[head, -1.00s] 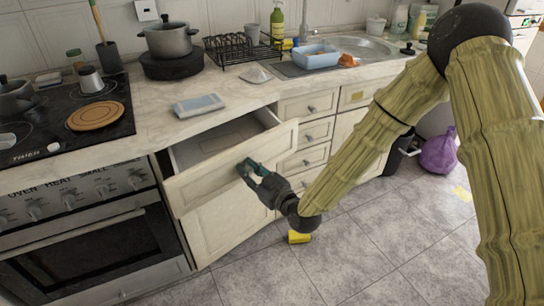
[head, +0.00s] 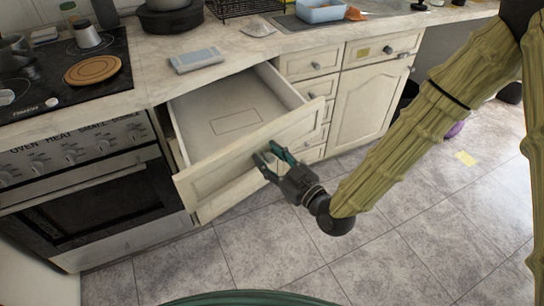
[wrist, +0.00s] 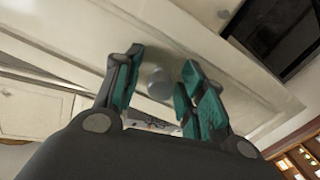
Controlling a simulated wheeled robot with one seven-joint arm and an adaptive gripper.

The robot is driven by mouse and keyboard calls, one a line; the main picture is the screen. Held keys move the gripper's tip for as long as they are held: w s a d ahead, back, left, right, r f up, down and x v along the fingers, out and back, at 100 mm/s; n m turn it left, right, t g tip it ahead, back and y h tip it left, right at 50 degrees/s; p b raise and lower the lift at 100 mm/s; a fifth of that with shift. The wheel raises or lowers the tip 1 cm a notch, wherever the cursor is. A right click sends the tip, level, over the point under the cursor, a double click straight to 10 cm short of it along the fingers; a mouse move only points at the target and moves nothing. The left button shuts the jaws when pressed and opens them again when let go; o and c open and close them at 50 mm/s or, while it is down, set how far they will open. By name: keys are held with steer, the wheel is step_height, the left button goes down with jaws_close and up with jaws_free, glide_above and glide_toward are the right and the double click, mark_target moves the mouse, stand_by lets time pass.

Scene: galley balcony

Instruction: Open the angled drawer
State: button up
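The angled drawer (head: 215,177) is pulled well out from under the counter, and its pale interior looks empty, with a thin rectangular outline on the floor. My gripper (head: 272,154) is at the outer face of the drawer front. In the wrist view, the round grey knob (wrist: 159,82) sits between the two teal-lined fingers of my gripper (wrist: 158,80). The fingers stand apart, with a narrow gap showing on each side of the knob. The knob is hidden behind the fingers in the head view.
The oven (head: 90,205) stands left of the drawer. More closed drawers and a cupboard door (head: 362,105) are to the right. A grey-blue flat item (head: 196,60) lies on the counter above. The tiled floor (head: 400,240) in front is clear.

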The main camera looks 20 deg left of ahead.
steer(key=shift+s+d, duration=0.1)
steer(key=v, duration=1.1)
steer(key=shift+s+d, duration=0.2)
steer(key=shift+d, duration=0.15)
steer(key=s+d+f+m+g+h, duration=0.2)
steer(key=s+d+f+m+h, duration=0.15)
steer(key=d+f, duration=0.5)
steer(key=s+d+f+m+g+h, duration=0.25)
steer(key=d+f+h, duration=0.2)
steer(key=f, duration=0.65)
steer(key=s+d+f+m+g+h, duration=0.1)
steer(key=s+d+f+m+h, duration=0.25)
steer(key=d+f, duration=0.5)
steer(key=s+d+f+m+g+h, duration=0.45)
steer(key=s+d+f, duration=0.25)
steer(key=s+d, duration=0.25)
step_height(320, 180, up, 15)
steer(key=p, duration=1.4)
steer(key=shift+s+m+t+y+p, duration=0.3)
steer(key=shift+m+t+p, duration=0.05)
steer(key=shift+m+t, duration=0.05)
